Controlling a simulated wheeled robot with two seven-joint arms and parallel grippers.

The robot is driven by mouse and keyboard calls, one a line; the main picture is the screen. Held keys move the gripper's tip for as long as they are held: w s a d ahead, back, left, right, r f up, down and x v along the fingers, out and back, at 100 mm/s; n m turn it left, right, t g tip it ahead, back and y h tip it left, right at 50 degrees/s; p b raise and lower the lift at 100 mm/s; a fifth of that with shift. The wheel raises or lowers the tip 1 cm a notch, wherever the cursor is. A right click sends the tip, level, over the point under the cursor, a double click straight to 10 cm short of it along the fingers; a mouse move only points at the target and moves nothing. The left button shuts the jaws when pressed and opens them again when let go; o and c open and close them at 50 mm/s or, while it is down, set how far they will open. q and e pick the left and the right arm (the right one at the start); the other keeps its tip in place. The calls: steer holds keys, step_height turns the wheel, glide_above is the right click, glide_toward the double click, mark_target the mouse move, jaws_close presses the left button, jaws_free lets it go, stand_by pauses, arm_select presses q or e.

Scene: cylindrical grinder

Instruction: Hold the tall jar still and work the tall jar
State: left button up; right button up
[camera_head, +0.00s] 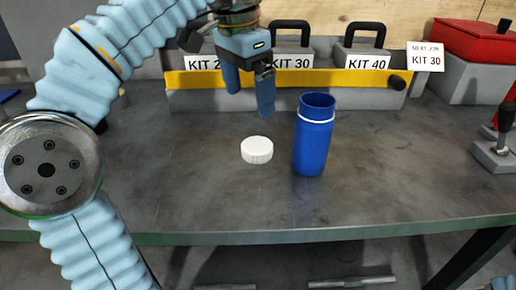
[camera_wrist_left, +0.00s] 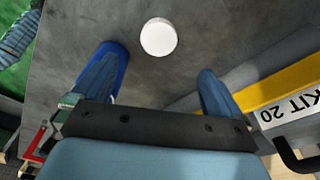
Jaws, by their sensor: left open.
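The tall jar (camera_head: 312,145) is blue with a white ring near its top. It stands upright and open-topped on the grey table. A round white lid (camera_head: 257,150) lies on the table just left of it. My left gripper (camera_head: 250,100) is open and empty, above the table, behind and above the lid and left of the jar. In the left wrist view the lid (camera_wrist_left: 158,37) shows beyond the gap between the open fingers (camera_wrist_left: 158,65). The jar (camera_wrist_left: 123,62) is mostly hidden there behind one finger. My right gripper is not in view.
A grey rack with a yellow front bar (camera_head: 285,79) and labelled kits stands along the back. A red box (camera_head: 470,42) is at the back right. A lever device (camera_head: 495,155) stands at the right edge. The table in front of the jar is clear.

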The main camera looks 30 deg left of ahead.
arm_select(q)
steer(key=b, duration=0.2)
glide_above(257, 145)
steer(key=s, duration=0.1)
steer(key=f, duration=0.6)
steer(key=shift+a+f, duration=0.15)
steer(key=shift+a, duration=0.15)
steer(key=shift+f, duration=0.25)
steer(key=f, duration=0.5)
steer(key=shift+w+d+f+b, duration=0.1)
steer(key=shift+w+d+b, duration=0.2)
steer(key=shift+w, duration=0.1)
steer(key=c, duration=1)
